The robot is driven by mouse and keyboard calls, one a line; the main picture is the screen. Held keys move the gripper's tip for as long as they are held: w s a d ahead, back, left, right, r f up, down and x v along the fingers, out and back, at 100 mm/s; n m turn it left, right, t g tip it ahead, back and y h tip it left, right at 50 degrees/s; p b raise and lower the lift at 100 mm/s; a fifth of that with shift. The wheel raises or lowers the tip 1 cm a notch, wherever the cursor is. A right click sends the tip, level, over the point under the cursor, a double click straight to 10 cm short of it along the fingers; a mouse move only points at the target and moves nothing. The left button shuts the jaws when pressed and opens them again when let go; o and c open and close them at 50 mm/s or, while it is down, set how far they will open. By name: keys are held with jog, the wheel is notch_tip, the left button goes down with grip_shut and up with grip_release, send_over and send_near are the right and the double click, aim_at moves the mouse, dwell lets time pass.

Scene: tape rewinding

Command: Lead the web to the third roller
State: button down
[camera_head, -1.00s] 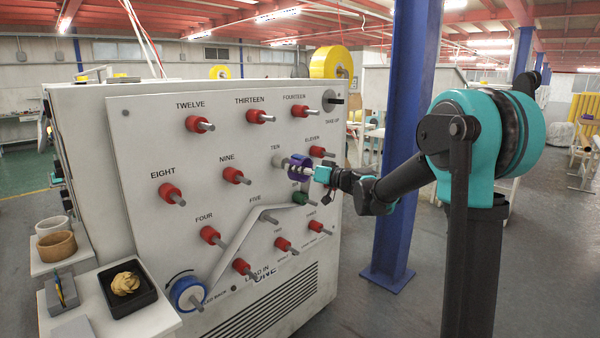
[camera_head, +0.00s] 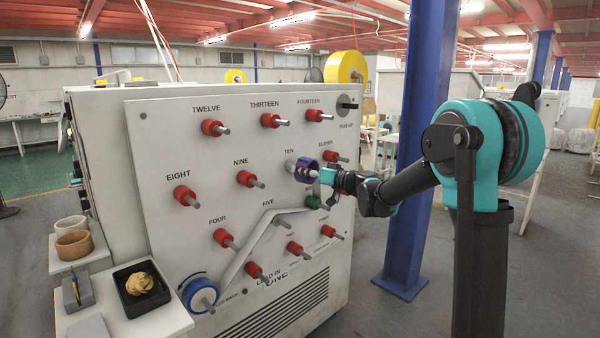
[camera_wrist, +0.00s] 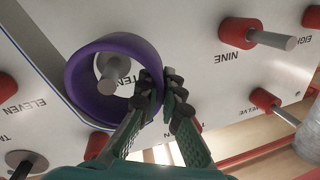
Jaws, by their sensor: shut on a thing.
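The web (camera_head: 243,258) is a pale strip rising from the blue roll (camera_head: 201,296) at lower left to the FIVE roller (camera_head: 283,222), then right to the green roller (camera_head: 312,202). The third roller (camera_head: 326,231) is red with a grey pin, at the panel's lower right. My gripper (camera_head: 325,176) is at roller TEN, above the web's upper stretch. In the wrist view my gripper (camera_wrist: 161,88) is shut on the right wall of a purple ring (camera_wrist: 79,85). The ring appears around TEN's grey pin (camera_wrist: 114,68). The web's free end is not clear.
Red rollers stick out across the panel, including NINE (camera_head: 246,178) and ELEVEN (camera_head: 333,157). A yellow roll (camera_head: 343,67) is at top right. A black tray (camera_head: 122,291) with a tan coil stands at lower left. A blue column (camera_head: 408,150) stands behind my arm.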

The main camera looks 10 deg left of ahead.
jog(key=s+v, duration=0.1)
jog(key=v, duration=0.6)
jog(key=shift+s, duration=0.3)
